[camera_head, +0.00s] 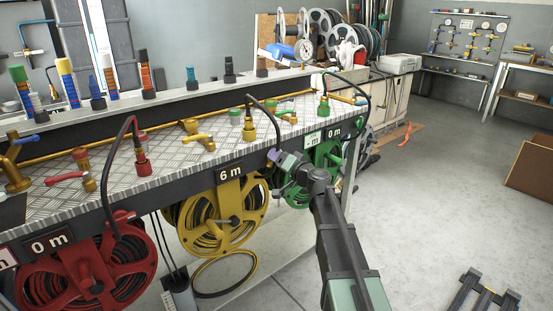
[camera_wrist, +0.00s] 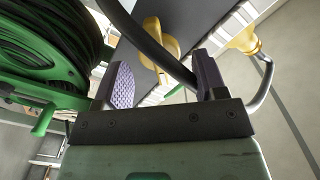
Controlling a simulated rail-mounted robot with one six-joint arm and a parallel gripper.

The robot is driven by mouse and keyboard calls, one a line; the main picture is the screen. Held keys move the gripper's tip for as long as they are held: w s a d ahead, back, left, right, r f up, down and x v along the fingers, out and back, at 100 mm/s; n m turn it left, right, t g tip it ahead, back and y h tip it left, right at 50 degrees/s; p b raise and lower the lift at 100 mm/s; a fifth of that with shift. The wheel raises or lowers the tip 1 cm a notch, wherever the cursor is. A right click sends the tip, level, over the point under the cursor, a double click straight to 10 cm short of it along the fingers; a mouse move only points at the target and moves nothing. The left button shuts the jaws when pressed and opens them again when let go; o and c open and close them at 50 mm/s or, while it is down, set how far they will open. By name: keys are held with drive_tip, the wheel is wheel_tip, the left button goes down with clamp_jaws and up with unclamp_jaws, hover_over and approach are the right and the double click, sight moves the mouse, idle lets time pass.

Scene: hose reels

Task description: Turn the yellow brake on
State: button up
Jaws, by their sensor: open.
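The yellow reel (camera_head: 224,218) hangs under the bench edge, below a dark label reading 6 m (camera_head: 230,172). A yellow knob (camera_wrist: 153,36), which looks like the yellow brake, sits on the dark panel in the wrist view. In the head view I cannot make it out behind my gripper. My gripper (camera_head: 274,156) is at the bench's front edge, right of the yellow reel. In the wrist view my gripper (camera_wrist: 165,80) is open, its purple-padded fingers apart and the knob showing between and beyond them. I cannot tell whether they touch it.
A black hose (camera_wrist: 150,42) crosses the space between my fingers and partly covers the knob. The green reel (camera_head: 322,168) is close on the right; it also fills the wrist view's left side (camera_wrist: 45,50). A red reel (camera_head: 85,265) hangs at left. The floor at right is mostly clear.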

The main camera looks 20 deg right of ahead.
drive_tip(key=shift+x, duration=0.9)
drive_tip(key=shift+c, duration=0.5)
drive_tip(key=c, duration=0.7)
drive_tip(key=shift+m, duration=0.5)
drive_tip(key=m, duration=0.3)
drive_tip(key=shift+f+m, duration=0.1)
drive_tip(key=shift+m, duration=0.2)
drive_tip(key=shift+f+m, duration=0.1)
drive_tip(key=shift+m, duration=2)
